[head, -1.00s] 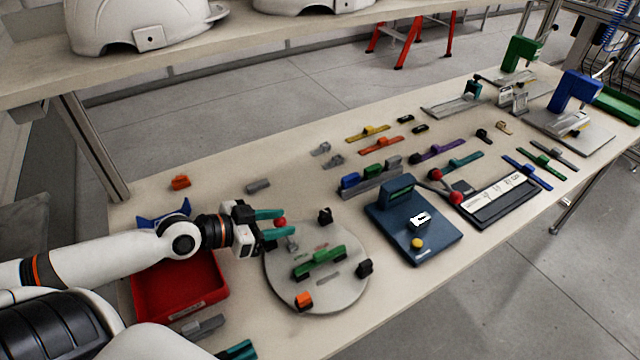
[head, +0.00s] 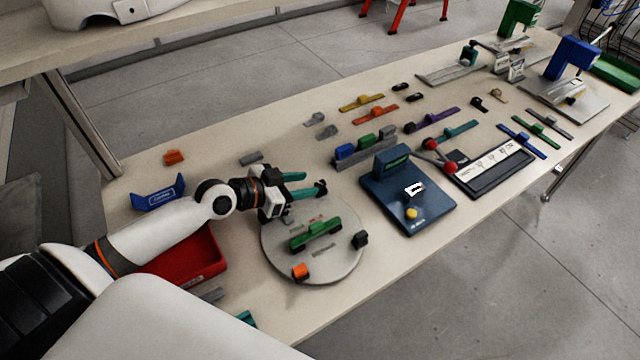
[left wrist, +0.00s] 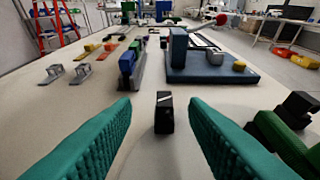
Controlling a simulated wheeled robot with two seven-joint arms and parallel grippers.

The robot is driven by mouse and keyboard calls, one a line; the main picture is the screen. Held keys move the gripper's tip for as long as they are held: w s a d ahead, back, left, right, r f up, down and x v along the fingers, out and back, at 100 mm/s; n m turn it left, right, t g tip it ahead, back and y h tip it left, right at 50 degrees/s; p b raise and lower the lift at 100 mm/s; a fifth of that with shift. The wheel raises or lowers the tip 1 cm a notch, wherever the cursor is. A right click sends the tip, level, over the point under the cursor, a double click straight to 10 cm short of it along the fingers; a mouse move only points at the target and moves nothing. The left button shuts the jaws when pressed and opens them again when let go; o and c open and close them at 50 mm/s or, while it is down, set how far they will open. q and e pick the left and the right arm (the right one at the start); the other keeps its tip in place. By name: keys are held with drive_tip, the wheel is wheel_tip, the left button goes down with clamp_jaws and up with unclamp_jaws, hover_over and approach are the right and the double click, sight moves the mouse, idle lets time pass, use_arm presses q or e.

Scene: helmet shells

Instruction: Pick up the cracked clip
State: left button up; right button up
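A small black clip (head: 321,188) stands near the far edge of the round grey turntable (head: 345,262). In the left wrist view the clip (left wrist: 164,115) is upright, straight ahead between the fingers, with a pale slanting mark near its top that may be a crack. My left gripper (head: 307,184) is open, its teal fingers (left wrist: 160,103) pointing at the clip with a gap on each side. Another black clip (head: 360,240), an orange clip (head: 300,271) and a green part (head: 315,234) are also on the turntable. My right gripper is not in view.
A red tray (head: 212,266) lies under my left arm, beside a blue holder (head: 158,194). A dark blue device (head: 432,215) with a yellow button stands right of the turntable. Several coloured clips and strips lie farther back. Bare table separates the turntable from the front edge.

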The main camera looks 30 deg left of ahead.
sight(316, 184)
use_arm(q)
drive_tip(key=p+x, duration=0.1)
drive_tip(key=x, duration=0.4)
drive_tip(key=shift+s+d+f, duration=0.1)
drive_tip(key=shift+s, duration=0.1)
clamp_jaws()
